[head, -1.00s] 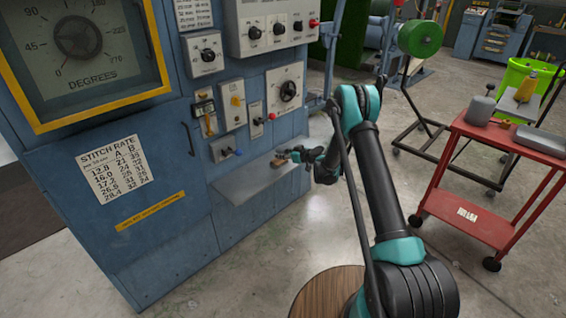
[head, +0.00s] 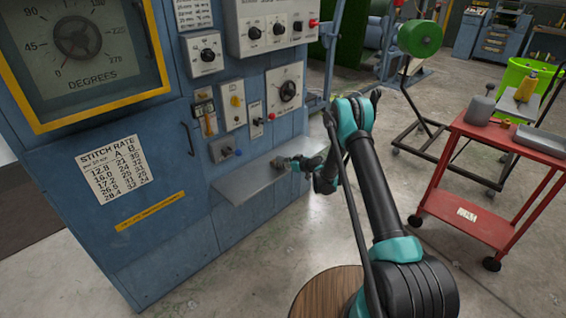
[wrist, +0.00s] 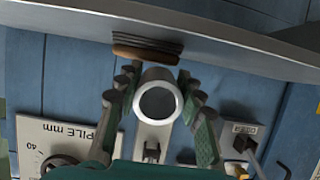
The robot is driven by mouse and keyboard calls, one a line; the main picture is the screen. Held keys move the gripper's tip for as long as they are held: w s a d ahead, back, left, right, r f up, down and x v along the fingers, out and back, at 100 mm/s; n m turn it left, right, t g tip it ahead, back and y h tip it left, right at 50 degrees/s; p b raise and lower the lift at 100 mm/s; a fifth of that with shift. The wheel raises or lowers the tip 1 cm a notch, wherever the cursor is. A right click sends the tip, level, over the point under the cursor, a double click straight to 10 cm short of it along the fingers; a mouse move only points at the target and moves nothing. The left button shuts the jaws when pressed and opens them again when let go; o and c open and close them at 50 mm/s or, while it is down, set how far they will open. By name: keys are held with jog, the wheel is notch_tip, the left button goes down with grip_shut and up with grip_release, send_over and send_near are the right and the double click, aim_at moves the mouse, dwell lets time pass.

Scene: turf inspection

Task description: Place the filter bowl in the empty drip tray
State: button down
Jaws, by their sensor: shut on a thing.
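The filter bowl (wrist: 160,101), a pale grey cylinder with a round rim and a darker centre, sits between the fingers of my gripper (wrist: 157,82) in the wrist view. The fingers are shut on its sides. In the head view my gripper (head: 284,164) is small, at the shelf on the blue machine's front, and the bowl is hard to make out there. A shallow grey tray (head: 541,139) that looks empty lies on the red trolley at the right, far from my gripper; I take it for the drip tray.
The metal shelf (head: 245,184) juts from the blue machine (head: 150,225). A brown and dark brush-like thing (wrist: 146,52) is by the shelf in the wrist view.

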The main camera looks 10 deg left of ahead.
jog(key=shift+f, duration=0.1)
jog(key=c, duration=1)
grip_release()
jog(key=shift+o, duration=0.2)
